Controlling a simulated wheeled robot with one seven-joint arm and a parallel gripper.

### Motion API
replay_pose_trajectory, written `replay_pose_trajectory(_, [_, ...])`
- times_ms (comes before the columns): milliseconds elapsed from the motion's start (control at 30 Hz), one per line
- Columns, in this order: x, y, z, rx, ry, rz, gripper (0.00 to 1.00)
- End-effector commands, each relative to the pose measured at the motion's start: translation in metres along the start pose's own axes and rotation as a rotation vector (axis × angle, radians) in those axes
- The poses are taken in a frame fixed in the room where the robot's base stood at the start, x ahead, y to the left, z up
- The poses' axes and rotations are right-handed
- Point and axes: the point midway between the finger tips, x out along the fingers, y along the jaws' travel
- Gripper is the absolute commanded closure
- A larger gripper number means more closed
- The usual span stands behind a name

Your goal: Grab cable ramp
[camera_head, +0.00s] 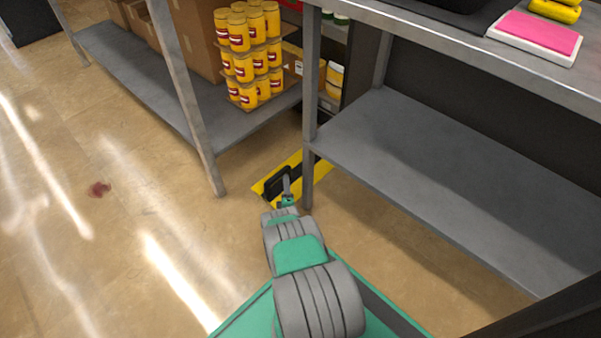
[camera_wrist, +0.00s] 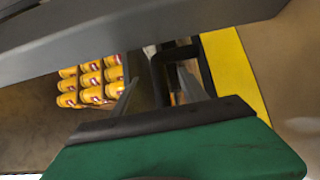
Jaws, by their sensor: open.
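The cable ramp (camera_head: 322,169), which appears to be the yellow and black piece, lies on the floor between the legs of two metal tables. In the wrist view its yellow band (camera_wrist: 236,75) runs down the right side. My gripper (camera_head: 286,184) is low at the ramp's near side, partly hidden by my own arm. In the wrist view my gripper (camera_wrist: 158,88) has its two fingers spread apart. A black frame-like part shows beyond and between them. I cannot tell whether the fingers touch it.
A metal table leg (camera_head: 308,140) stands just right of my gripper, and another leg (camera_head: 196,130) is to the left. Yellow cans (camera_head: 248,60) are stacked on the left table's lower shelf (camera_head: 150,85). A grey lower shelf (camera_head: 440,175) spans the right.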

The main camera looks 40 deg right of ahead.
Motion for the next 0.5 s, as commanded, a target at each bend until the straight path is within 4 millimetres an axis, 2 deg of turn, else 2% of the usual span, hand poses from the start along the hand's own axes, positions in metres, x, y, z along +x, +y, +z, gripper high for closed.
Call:
replay_pose_trajectory(100, [0.02, 0.001, -0.011, 0.003, 0.009, 0.004, 0.49])
replay_pose_trajectory(233, [0.042, 0.001, -0.012, 0.003, 0.007, 0.001, 0.49])
replay_pose_trajectory(333, [0.049, 0.003, -0.012, 0.001, 0.008, -0.001, 0.49])
replay_pose_trajectory(500, [0.049, 0.005, -0.011, 0.002, 0.007, -0.001, 0.49])
